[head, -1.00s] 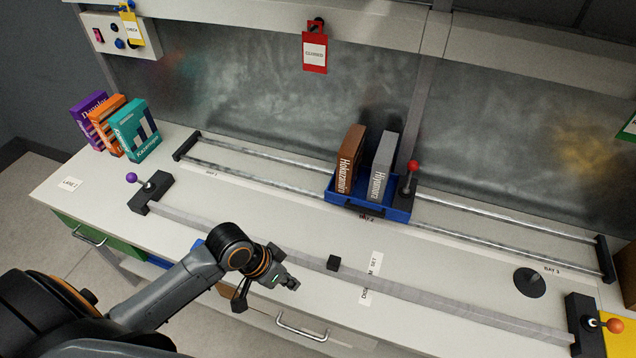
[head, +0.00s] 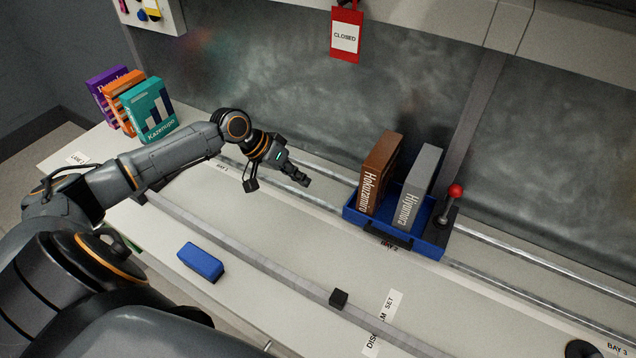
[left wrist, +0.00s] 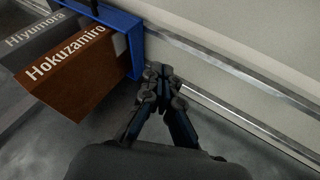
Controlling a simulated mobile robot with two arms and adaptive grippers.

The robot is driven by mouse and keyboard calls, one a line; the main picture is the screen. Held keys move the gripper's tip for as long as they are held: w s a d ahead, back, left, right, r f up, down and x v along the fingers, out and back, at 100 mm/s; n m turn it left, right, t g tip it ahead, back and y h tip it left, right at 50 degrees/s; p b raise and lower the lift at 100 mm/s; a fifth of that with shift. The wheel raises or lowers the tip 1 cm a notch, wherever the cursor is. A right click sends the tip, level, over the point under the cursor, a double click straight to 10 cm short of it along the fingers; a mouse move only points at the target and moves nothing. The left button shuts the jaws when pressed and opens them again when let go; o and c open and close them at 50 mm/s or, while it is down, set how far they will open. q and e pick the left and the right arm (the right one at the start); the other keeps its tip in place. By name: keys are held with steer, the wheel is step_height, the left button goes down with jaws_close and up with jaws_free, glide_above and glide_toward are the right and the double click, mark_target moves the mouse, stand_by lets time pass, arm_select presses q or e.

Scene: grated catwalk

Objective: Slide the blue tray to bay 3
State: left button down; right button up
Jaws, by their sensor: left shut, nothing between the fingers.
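The blue tray (head: 426,242) sits on the two rails at the bay 2 label. It holds a brown book (head: 381,172) and a grey book (head: 419,187), both upright. My left gripper (head: 305,180) is shut and empty above the rails, left of the tray and apart from it in the head view. In the left wrist view, my left gripper (left wrist: 158,76) shows with the blue tray (left wrist: 134,38) just beyond its tips; whether they touch is unclear. The bay 3 label (head: 618,349) is at the lower right edge.
A red-knobbed lever (head: 455,192) stands at the tray's right side. Purple, orange and teal (head: 148,110) boxes stand at the far left. A blue block (head: 200,262) and a small black block (head: 338,298) are nearer the front. The rails (head: 520,285) right of the lever look clear.

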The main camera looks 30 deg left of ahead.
arm_select(q)
steer(key=p+x, duration=0.1)
steer(key=x, duration=0.4)
steer(key=shift+w+d+f, duration=0.2)
steer(key=shift+w+d, duration=0.05)
steer(key=shift+d, duration=0.05)
steer(key=x, duration=0.3)
steer(key=shift+d+f, duration=0.1)
steer(key=shift+d+r+p, duration=0.2)
steer(key=shift+d+p, duration=0.85)
steer(key=shift+d, duration=0.5)
steer(key=shift+d+f, duration=0.1)
steer(key=shift+d, duration=0.2)
arm_select(e)
steer(key=r, duration=0.1)
steer(key=s+r, duration=0.1)
steer(key=r, duration=0.1)
steer(key=shift+s+d+r, duration=0.25)
steer(key=shift+s+d, duration=0.05)
arm_select(q)
steer(key=shift+d, duration=0.1)
